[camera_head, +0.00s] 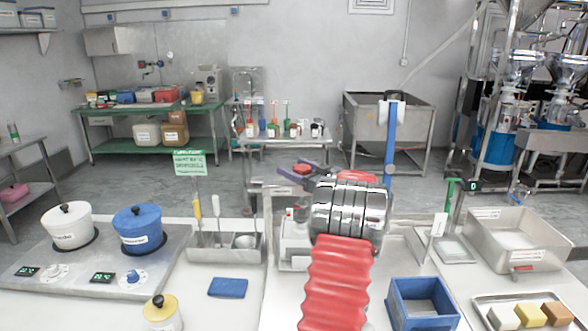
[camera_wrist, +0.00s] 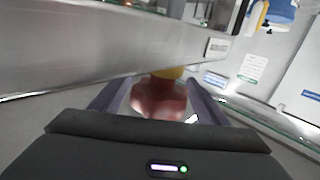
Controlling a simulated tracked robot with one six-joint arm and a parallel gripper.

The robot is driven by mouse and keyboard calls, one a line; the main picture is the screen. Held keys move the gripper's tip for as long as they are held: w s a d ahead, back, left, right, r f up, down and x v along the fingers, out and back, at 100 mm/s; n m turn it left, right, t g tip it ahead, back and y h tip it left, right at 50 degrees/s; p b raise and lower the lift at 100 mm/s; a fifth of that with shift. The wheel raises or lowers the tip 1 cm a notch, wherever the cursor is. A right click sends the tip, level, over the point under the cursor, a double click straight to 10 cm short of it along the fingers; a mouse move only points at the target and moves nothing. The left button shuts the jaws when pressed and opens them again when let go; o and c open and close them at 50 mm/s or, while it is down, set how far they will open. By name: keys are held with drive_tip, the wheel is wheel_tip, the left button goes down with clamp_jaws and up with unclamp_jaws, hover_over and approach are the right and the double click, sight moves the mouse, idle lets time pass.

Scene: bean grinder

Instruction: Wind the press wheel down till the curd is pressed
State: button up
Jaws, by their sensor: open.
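My gripper (camera_head: 291,180) reaches out to the left from behind my red and silver arm in the head view. In the wrist view its two purple-grey fingers (camera_wrist: 158,105) stand apart. A blurred red part (camera_wrist: 157,97) with a yellow part (camera_wrist: 168,72) behind it shows between them; a red part (camera_head: 301,168) also shows at the fingers in the head view. I cannot tell whether it is the press wheel or whether the fingers touch it. The curd cannot be made out, and my arm covers the middle of the bench.
A blue post (camera_head: 391,150) stands just right of my arm. On the bench are a white pot (camera_head: 67,228), a blue pot (camera_head: 140,230), a steel utensil tray (camera_head: 225,248), a blue open box (camera_head: 421,305) and a steel basin (camera_head: 514,240). A metal wall (camera_wrist: 90,50) runs close beside my gripper.

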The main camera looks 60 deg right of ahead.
drive_tip(key=shift+w+d, duration=0.1)
drive_tip(key=shift+w, duration=0.2)
drive_tip(key=shift+c, duration=0.2)
drive_tip(key=c, duration=1)
drive_tip(key=shift+d+m+g+h, duration=0.1)
drive_tip(key=shift+m+g+h, duration=0.2)
drive_tip(key=shift+m+h, duration=0.3)
